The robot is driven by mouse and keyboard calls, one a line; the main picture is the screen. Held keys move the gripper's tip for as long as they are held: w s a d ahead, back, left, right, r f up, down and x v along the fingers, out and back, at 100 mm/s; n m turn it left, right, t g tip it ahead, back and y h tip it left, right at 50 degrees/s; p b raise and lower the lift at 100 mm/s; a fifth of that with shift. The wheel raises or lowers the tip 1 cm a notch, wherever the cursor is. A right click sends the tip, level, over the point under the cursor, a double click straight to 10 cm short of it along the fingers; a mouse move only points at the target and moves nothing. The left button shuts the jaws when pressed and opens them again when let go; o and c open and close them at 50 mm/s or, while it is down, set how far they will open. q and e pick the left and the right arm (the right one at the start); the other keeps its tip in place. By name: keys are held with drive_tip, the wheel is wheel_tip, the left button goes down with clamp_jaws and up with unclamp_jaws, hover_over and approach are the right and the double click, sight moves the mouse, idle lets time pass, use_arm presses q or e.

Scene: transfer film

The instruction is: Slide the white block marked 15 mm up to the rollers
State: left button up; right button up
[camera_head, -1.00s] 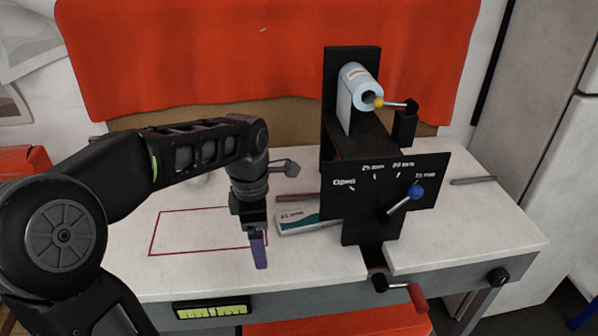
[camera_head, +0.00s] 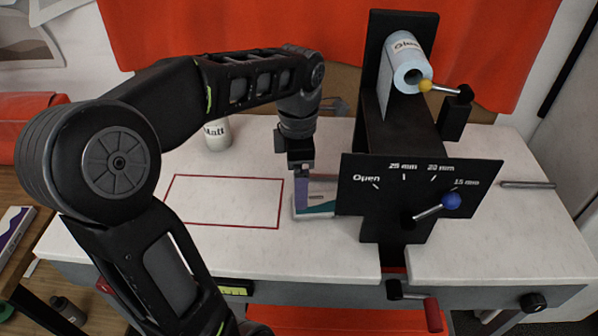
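A flat white block with a teal part (camera_head: 318,208) lies on the table just left of the black machine. Its marking is not readable now. My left gripper (camera_head: 301,195) points down with its purple fingers at the block's left end. I see the fingers edge-on, so I cannot tell whether they are open or touch the block. The black machine (camera_head: 385,225) has a front panel with Open, 25 mm, 20 mm and 15 mm labels. Its blue-knobbed lever (camera_head: 435,207) points toward 15 mm. The rollers are hidden behind the panel. My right gripper is not in view.
A white bottle labelled Matt (camera_head: 217,135) stands behind an empty red-outlined rectangle (camera_head: 225,177) on the left. A pale blue roll (camera_head: 402,52) sits atop the machine. A red-handled crank (camera_head: 432,314) sticks out in front. A grey rod (camera_head: 528,184) lies at right.

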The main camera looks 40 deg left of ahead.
sight(320, 204)
use_arm(q)
wheel_tip(320, 204, down, 7)
drive_tip(key=shift+r, duration=0.15)
idle(0.4)
drive_tip(key=c, duration=1.5)
drive_tip(key=shift+c, duration=0.2)
